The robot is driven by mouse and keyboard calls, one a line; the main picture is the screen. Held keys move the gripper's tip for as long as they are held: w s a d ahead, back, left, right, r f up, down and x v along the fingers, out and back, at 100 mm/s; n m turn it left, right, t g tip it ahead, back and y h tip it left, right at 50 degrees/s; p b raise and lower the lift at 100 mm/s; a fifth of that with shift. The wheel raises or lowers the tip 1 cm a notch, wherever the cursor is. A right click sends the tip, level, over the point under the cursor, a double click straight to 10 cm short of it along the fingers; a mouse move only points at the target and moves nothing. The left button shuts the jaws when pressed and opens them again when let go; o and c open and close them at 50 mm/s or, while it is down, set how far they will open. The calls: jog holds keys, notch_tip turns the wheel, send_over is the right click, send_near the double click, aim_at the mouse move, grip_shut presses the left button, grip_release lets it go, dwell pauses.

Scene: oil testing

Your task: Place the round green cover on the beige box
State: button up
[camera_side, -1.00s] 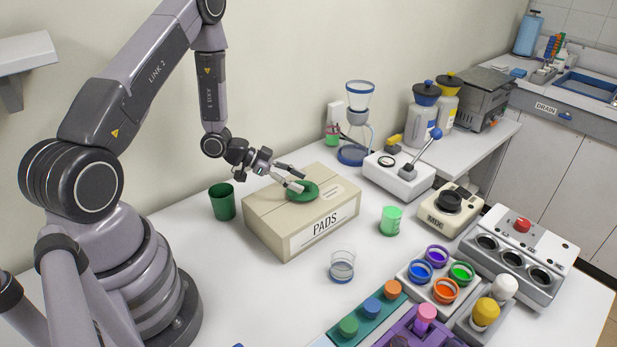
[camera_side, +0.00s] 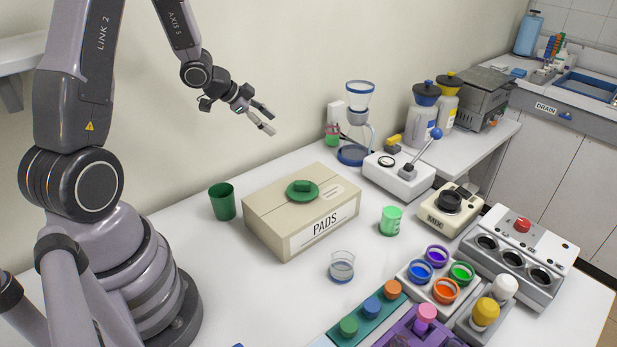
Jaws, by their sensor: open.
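The round green cover (camera_side: 302,191) lies flat on top of the beige box (camera_side: 272,229), which is marked PADS and stands on the white table. The cover has a raised green grip in its middle. My gripper (camera_side: 268,120) is open and empty. It hangs in the air above and behind the box, well clear of the cover.
A dark green cup (camera_side: 222,202) stands left of the box. A glass beaker (camera_side: 342,267) and a light green beaker (camera_side: 390,220) stand in front and to the right. A glass funnel stand (camera_side: 358,120) is behind. Several devices and jars fill the table's right side.

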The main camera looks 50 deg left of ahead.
jog(key=s+d+r+n+g+y, duration=0.1)
jog(key=s+d+r+n+y, duration=0.2)
jog(key=r, duration=0.5)
jog(key=s+d+r+n+y, duration=0.1)
jog(key=s+r+n+y, duration=0.1)
jog(key=s+r, duration=0.45)
jog(key=s+d+r+n+g+h, duration=0.1)
jog(key=s+d+r, duration=0.1)
jog(key=s+d, duration=0.2)
jog(key=s+d+r+n+h, duration=0.2)
jog(key=s+d, duration=0.2)
jog(key=s, duration=0.5)
jog(key=shift+s+d+r+g, duration=0.25)
jog(key=shift+d+r+g, duration=0.05)
jog(key=shift+d+g, duration=0.1)
